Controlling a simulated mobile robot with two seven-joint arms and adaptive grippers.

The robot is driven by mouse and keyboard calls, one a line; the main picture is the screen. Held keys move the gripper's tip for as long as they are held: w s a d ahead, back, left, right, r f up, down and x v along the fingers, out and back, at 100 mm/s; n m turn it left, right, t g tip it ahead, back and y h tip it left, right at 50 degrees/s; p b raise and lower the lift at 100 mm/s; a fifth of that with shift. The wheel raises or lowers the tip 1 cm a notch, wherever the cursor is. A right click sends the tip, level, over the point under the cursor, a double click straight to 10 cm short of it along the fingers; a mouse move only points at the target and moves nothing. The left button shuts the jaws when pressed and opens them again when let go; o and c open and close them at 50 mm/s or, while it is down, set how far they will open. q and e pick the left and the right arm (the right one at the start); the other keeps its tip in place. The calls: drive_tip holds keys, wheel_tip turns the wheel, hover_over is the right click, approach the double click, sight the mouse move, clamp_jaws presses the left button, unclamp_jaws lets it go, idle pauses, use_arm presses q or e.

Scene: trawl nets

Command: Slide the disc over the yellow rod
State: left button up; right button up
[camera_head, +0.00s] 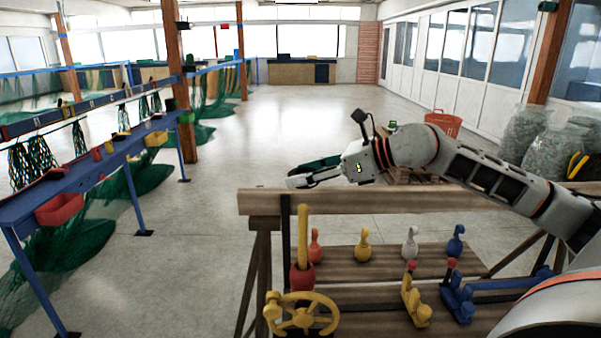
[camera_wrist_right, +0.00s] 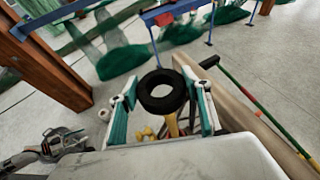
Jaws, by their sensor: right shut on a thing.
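A black ring-shaped disc (camera_wrist_right: 162,107) is held between the teal-edged fingers of my right gripper (camera_wrist_right: 162,98), its hole facing the wrist camera. In the head view my right gripper (camera_head: 302,179) is above the wooden bench, a little above the top of the yellow rod (camera_head: 303,232). The rod stands upright in a red base. In the wrist view a yellow shaft, likely the rod (camera_wrist_right: 172,126), shows just below the disc; the disc looks apart from it, but exact alignment is unclear. My left gripper is not in view.
The wooden bench (camera_head: 370,202) carries a yellow handwheel (camera_head: 302,314), several small coloured skittle-like pegs such as a red one (camera_head: 315,246), and yellow and blue levers (camera_head: 415,308). A blue rack with green nets (camera_head: 95,175) stands at left. Floor between is clear.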

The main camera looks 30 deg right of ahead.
drive_tip(key=shift+f, duration=0.3)
drive_tip(key=shift+f+b, duration=0.4)
drive_tip(key=shift+f, duration=0.1)
drive_tip(key=shift+f+b, duration=0.55)
drive_tip(key=shift+f, duration=0.25)
drive_tip(key=shift+f+b, duration=0.6)
drive_tip(key=shift+f, duration=0.25)
drive_tip(key=shift+f+b, duration=0.95)
drive_tip(key=shift+f, duration=0.25)
drive_tip(key=o, duration=1.2)
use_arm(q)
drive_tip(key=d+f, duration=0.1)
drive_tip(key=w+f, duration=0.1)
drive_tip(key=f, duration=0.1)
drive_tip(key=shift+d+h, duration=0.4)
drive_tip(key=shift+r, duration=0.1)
